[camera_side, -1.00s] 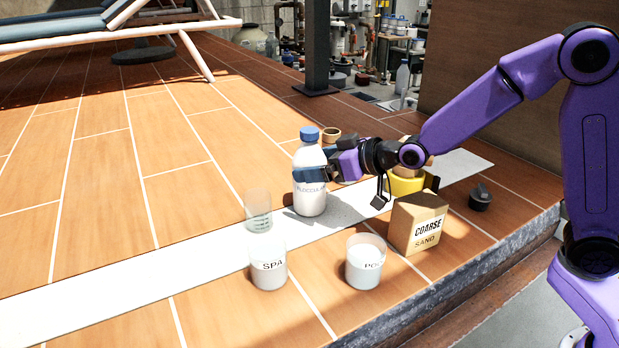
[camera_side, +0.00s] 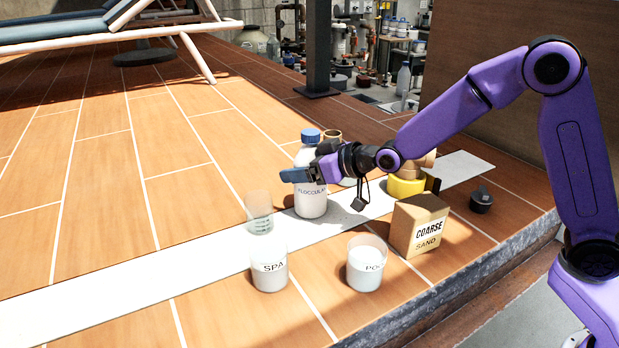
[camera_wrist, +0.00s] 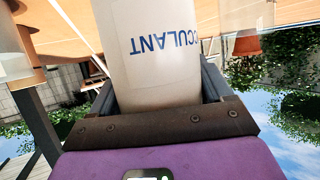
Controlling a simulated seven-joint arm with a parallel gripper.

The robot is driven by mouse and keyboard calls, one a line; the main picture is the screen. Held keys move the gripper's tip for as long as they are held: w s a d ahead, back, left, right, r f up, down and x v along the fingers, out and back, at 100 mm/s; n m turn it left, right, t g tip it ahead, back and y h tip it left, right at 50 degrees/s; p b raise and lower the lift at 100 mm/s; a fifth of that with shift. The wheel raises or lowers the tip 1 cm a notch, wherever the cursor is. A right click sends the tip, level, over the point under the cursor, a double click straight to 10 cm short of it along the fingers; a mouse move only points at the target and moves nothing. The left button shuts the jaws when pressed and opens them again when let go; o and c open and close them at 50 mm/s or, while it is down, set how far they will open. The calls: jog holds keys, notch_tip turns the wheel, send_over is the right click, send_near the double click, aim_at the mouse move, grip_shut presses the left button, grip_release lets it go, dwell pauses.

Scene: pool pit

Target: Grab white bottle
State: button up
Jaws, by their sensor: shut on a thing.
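The white bottle (camera_side: 311,203) with a blue cap stands upright on the white strip in the side view, its label partly readable as flocculant. My gripper (camera_side: 300,174) is shut on it, with a finger crossing the upper body of the bottle. In the wrist view the bottle (camera_wrist: 155,55) fills the space between the two fingers (camera_wrist: 160,88), its blue lettering facing the camera upside down. The cap is out of the wrist view. The base of the bottle appears to rest on the strip.
A clear graduated beaker (camera_side: 259,212), a SPA cup (camera_side: 269,268) and a POOL cup (camera_side: 366,264) stand in front. A coarse sand box (camera_side: 418,225) and a yellow item (camera_side: 404,187) are to the right.

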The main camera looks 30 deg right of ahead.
aim_at(315, 135)
jog(key=shift+r, duration=0.25)
jog(key=shift+r, duration=0.3)
notch_tip(315, 135, up, 3)
jog(key=shift+f, duration=0.15)
jog(key=s+r, duration=0.2)
jog(key=s+d+r, duration=0.1)
jog(key=s+r, duration=0.1)
jog(key=r, duration=0.1)
jog(key=shift+s+d, duration=0.1)
jog(key=shift+d, duration=0.1)
jog(key=a+v, duration=0.1)
jog(key=v, duration=0.9)
jog(key=shift+s+r, duration=0.35)
jog(key=shift+s, duration=0.05)
